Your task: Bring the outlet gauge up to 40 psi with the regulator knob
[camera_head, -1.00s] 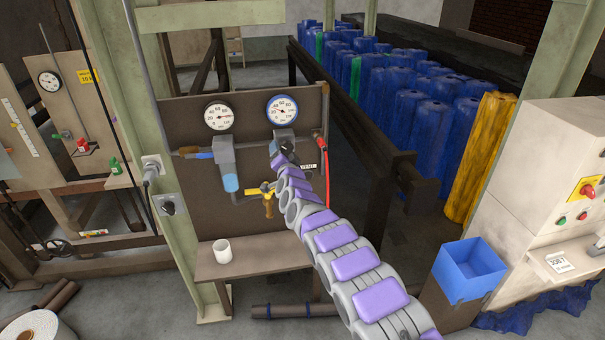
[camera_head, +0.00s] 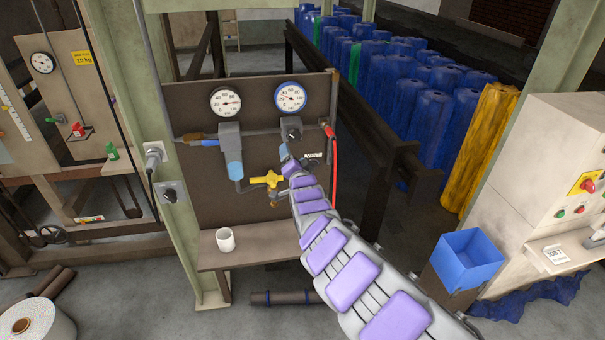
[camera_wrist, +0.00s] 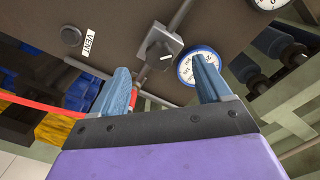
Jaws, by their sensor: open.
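The blue-rimmed outlet gauge (camera_head: 290,97) is at the upper right of the brown panel. Its needle reading is too small to tell. The dark regulator knob (camera_head: 291,128) is just below it. The knob also shows in the wrist view (camera_wrist: 160,47), where the picture is turned over and the gauge (camera_wrist: 199,66) is partly behind a finger. My gripper (camera_head: 285,152) is just below the knob in the head view. In the wrist view my gripper (camera_wrist: 160,63) has its blue fingers spread, with the knob beyond and between the tips, apart from them.
A second gauge (camera_head: 226,101) is at the left of the panel. A yellow valve (camera_head: 266,180) and a red hose (camera_head: 333,165) flank my arm. A round button (camera_wrist: 71,36) is beside a VENT label (camera_wrist: 90,45). A white cup (camera_head: 225,239) stands on the shelf below.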

